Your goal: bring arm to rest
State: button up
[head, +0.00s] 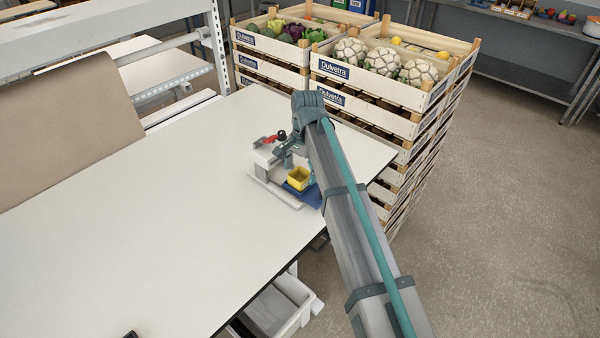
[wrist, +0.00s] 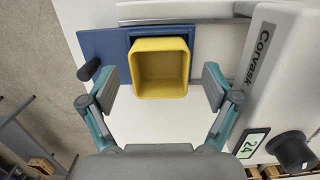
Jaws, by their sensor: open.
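My arm reaches across the right side of the white table (head: 130,215) in the head view. My gripper (head: 283,152) is at the small machine on the table's far right corner, partly hidden by the arm. In the wrist view my gripper (wrist: 160,85) is open, its two fingers wide apart. A yellow square cup (wrist: 160,68) sits between and slightly beyond the fingertips, with a gap on both sides. It also shows in the head view (head: 299,179). The cup looks empty and sits at a blue plate (wrist: 104,47).
The machine's light housing (wrist: 270,70), marked Corvask, stands close to the right finger, with a dark knob (wrist: 291,150). Stacked wooden crates (head: 380,80) with vegetables stand right behind the table. A brown sheet (head: 65,130) lies at left. Most of the tabletop is clear.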

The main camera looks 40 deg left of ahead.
notch_tip(320, 180, up, 6)
jog(key=p, duration=0.3)
jog(key=shift+r, duration=0.2)
dwell(0.4)
